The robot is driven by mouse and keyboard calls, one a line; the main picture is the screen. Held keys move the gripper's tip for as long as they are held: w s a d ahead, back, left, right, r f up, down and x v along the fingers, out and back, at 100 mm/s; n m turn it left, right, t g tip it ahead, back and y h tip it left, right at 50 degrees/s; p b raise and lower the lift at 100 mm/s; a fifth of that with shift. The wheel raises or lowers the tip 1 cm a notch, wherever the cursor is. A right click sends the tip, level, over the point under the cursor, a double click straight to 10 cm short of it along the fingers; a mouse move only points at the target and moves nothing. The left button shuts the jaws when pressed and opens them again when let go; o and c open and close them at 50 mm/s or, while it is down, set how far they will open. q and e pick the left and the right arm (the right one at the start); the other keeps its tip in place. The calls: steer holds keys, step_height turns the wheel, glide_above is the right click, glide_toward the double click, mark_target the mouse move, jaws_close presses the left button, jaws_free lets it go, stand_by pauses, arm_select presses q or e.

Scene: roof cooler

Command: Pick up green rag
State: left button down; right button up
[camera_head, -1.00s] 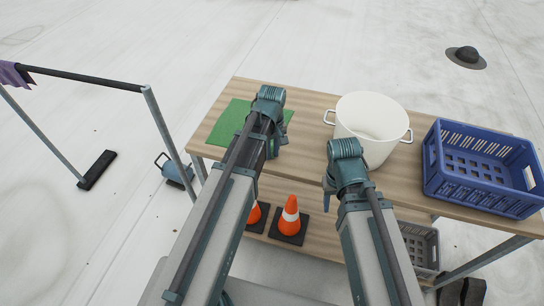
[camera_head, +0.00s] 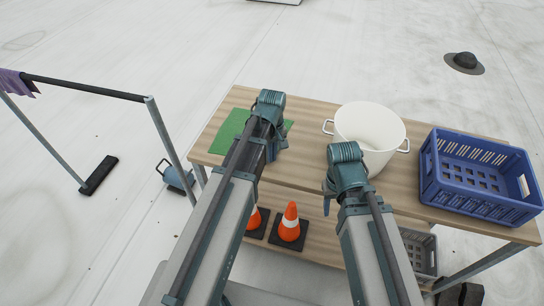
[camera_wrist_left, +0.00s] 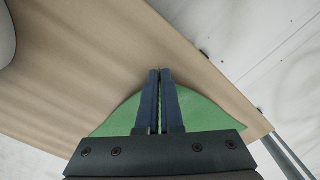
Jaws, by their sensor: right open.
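The green rag (camera_head: 227,130) lies on the left end of the wooden table (camera_head: 300,152). My left gripper (camera_head: 271,152) is over the rag's right part, and its arm hides some of the cloth. In the left wrist view the gripper's fingers (camera_wrist_left: 160,92) are close together with only a thin slit between them. The rag (camera_wrist_left: 118,122) shows on both sides of them with curved edges, and they look shut on it; the pinch itself is hidden. My right gripper (camera_head: 328,190) is open and empty near the table's front edge, in front of the pot.
A white pot (camera_head: 370,125) stands mid-table, and a blue crate (camera_head: 478,205) stands at the right end. Traffic cones (camera_head: 290,222) and a grey crate (camera_head: 420,250) are on the lower shelf. A metal rack (camera_head: 165,135) stands to the left.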

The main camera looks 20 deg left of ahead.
step_height(320, 180, up, 36)
steer(key=p, duration=3.5)
steer(key=shift+r, duration=0.15)
